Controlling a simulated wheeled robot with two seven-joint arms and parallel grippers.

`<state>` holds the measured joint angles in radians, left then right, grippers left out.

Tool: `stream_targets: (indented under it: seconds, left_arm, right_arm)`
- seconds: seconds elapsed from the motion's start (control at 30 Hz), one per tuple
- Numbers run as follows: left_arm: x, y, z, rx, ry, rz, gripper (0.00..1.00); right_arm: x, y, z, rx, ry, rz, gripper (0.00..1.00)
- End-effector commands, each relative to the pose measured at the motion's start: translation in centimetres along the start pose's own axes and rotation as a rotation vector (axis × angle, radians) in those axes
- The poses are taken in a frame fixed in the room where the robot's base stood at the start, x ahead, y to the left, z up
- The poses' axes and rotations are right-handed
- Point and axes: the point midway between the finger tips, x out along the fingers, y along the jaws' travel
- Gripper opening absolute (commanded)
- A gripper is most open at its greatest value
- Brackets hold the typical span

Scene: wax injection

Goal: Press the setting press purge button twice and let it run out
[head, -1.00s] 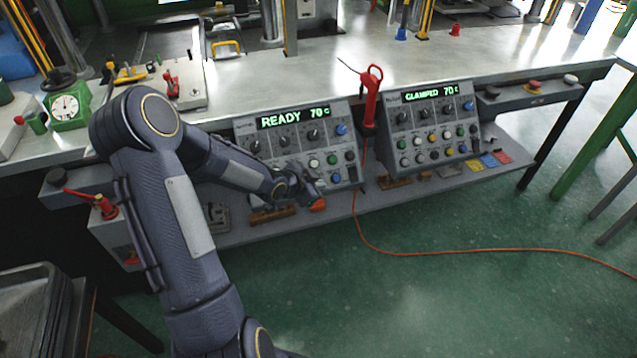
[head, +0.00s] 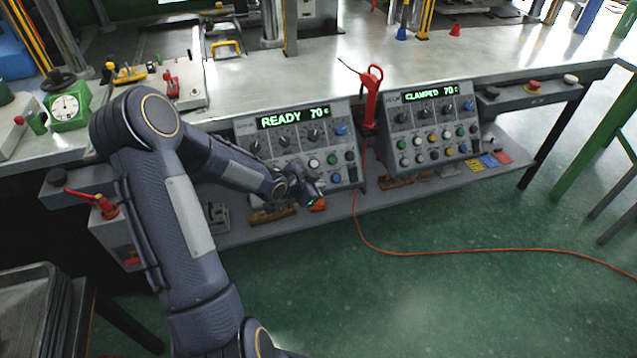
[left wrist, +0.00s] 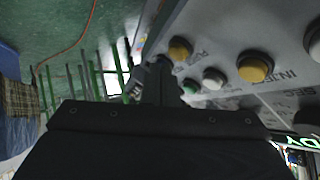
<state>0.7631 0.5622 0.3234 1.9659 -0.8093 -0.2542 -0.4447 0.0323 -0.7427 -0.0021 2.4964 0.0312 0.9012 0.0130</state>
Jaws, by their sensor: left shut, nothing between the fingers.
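The left control panel (head: 243,128) shows a green READY 70 c display (head: 293,116) above rows of knobs and coloured buttons. The right control panel (head: 388,122) shows CLAMPED 70 c. My left gripper (head: 310,194) is shut and empty, in front of the lower part of the left panel, hiding some lower buttons. In the left wrist view, the gripper (left wrist: 159,70) is beside several panel buttons, including a yellow one (left wrist: 180,50), a green one (left wrist: 190,86) and a yellow one by an INJECT label (left wrist: 255,67). I cannot read a purge label or tell contact. My right gripper is out of view.
A red tool (head: 371,98) hangs between the panels, with an orange cable (head: 430,253) running over the floor. A low shelf (head: 345,204) under the panels holds small items, including an orange one (head: 318,205).

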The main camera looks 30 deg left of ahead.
Motion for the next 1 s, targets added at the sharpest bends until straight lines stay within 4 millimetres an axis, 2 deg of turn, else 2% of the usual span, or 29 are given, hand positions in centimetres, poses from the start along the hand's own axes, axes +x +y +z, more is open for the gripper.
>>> stream_targets:
  seconds: [1.0]
  left_arm:
    - [0.86,-0.65,0.61,-0.001,0.000,0.000,0.00]
  right_arm:
    - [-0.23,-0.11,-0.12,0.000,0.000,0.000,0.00]
